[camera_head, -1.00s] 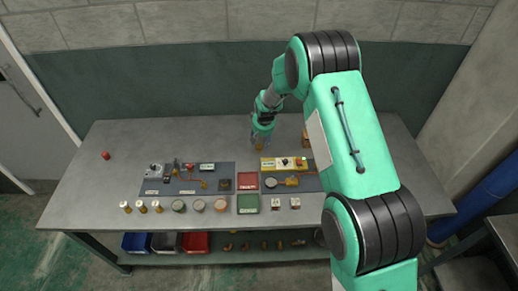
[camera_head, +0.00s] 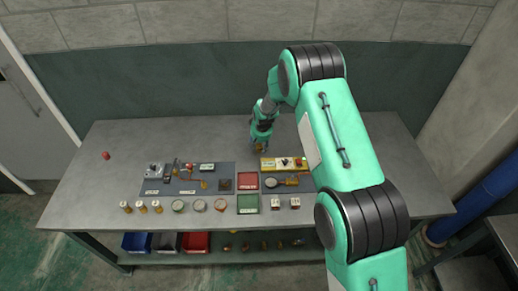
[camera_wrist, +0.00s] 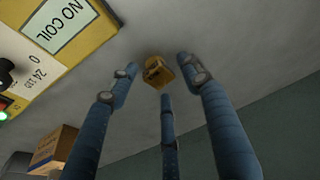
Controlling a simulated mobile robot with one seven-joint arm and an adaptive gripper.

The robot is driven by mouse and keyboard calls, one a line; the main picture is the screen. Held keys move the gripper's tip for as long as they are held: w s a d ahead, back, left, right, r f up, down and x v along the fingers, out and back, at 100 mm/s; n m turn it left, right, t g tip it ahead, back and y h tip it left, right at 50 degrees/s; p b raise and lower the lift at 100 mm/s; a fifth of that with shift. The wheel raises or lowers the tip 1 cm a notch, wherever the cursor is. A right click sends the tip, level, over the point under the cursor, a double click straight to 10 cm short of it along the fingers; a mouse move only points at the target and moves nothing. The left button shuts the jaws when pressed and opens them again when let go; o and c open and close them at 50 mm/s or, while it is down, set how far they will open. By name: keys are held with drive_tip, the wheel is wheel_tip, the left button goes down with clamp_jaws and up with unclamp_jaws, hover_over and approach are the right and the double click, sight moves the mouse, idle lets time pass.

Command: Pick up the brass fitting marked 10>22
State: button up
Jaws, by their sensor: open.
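A small brass fitting (camera_wrist: 158,70) lies on the grey table in the wrist view, with dark marking on its face too small to read. My gripper (camera_wrist: 160,82) is open, with its blue fingers spread around the near side of the fitting. I see a gap between the fingertips and the fitting; I cannot tell how far above it they are. In the head view my gripper (camera_head: 262,138) points down at the table behind the yellow box, and the fitting shows as a small brass spot (camera_head: 262,149) below it.
The yellow box (camera_head: 283,163) with switches stands close in front of the gripper; its "NO COIL" label (camera_wrist: 57,24) shows in the wrist view. A cardboard box (camera_wrist: 52,148) is nearby. Red (camera_head: 248,181) and green (camera_head: 248,204) trays lie in front.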

sight(259, 147)
idle(0.3)
clamp_jaws()
drive_tip(key=shift+r, duration=0.15)
drive_tip(key=shift+r, duration=0.75)
wheel_tip(259, 147, up, 2)
drive_tip(key=shift+r, duration=0.1)
drive_tip(key=s+d, duration=0.1)
drive_tip(key=s, duration=0.4)
drive_tip(key=s+d, duration=0.1)
drive_tip(key=s, duration=0.4)
drive_tip(key=s+d+r, duration=0.1)
drive_tip(key=s, duration=0.4)
drive_tip(key=shift+s, duration=0.35)
